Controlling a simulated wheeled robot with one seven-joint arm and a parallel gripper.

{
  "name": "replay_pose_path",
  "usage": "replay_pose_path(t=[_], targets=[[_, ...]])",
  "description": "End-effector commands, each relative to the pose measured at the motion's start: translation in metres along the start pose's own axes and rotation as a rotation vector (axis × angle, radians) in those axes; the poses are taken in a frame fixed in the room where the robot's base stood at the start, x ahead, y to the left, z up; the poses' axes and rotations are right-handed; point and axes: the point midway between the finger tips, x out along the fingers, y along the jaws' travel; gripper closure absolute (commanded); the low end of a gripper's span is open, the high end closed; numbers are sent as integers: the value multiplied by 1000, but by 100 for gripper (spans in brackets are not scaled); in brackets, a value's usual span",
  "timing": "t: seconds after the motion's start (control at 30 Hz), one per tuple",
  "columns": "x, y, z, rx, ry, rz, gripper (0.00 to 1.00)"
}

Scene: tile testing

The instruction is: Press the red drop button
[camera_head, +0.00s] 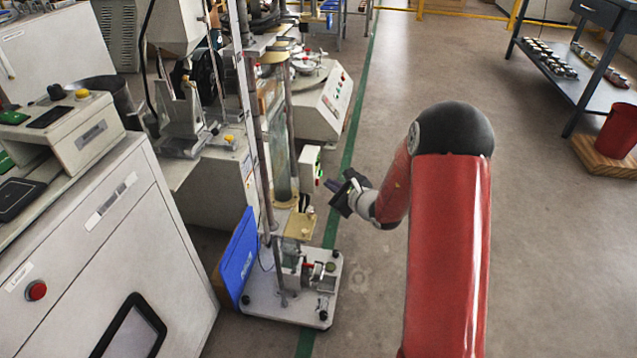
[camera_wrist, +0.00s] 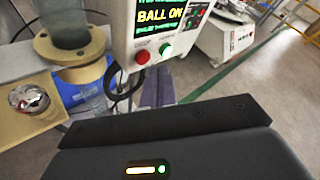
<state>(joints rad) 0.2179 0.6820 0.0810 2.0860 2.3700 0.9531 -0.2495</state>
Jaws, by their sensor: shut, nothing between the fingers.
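The red button (camera_wrist: 143,57) sits on the lower front of a white control box (camera_wrist: 125,32), left of a green button (camera_wrist: 166,49). My gripper (camera_head: 330,184) is shut and empty, just right of the box in the head view. In the wrist view its purplish fingers (camera_wrist: 156,88) appear below the two buttons. I cannot tell any contact with the red button.
The test stand's base plate (camera_head: 305,312) and a blue panel (camera_head: 237,258) are below. A clear tube with a tan flange (camera_wrist: 72,48) stands left of the box. Another red button (camera_head: 36,290) is on the left cabinet (camera_head: 110,240).

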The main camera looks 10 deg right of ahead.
Motion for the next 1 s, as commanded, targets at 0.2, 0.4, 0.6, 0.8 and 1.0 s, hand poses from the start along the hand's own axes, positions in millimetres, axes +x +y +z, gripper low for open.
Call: replay_pose_path(t=[0.2, 0.4, 0.6, 0.8, 1.0], targets=[[0, 0, 0, 0, 0, 0, 100], [3, 3, 1, -1, -1, 0, 100], [6, 5, 4, -1, 0, 0, 100], [6, 4, 5, 0, 0, 0, 100], [6, 5, 5, 0, 0, 0, 100]])
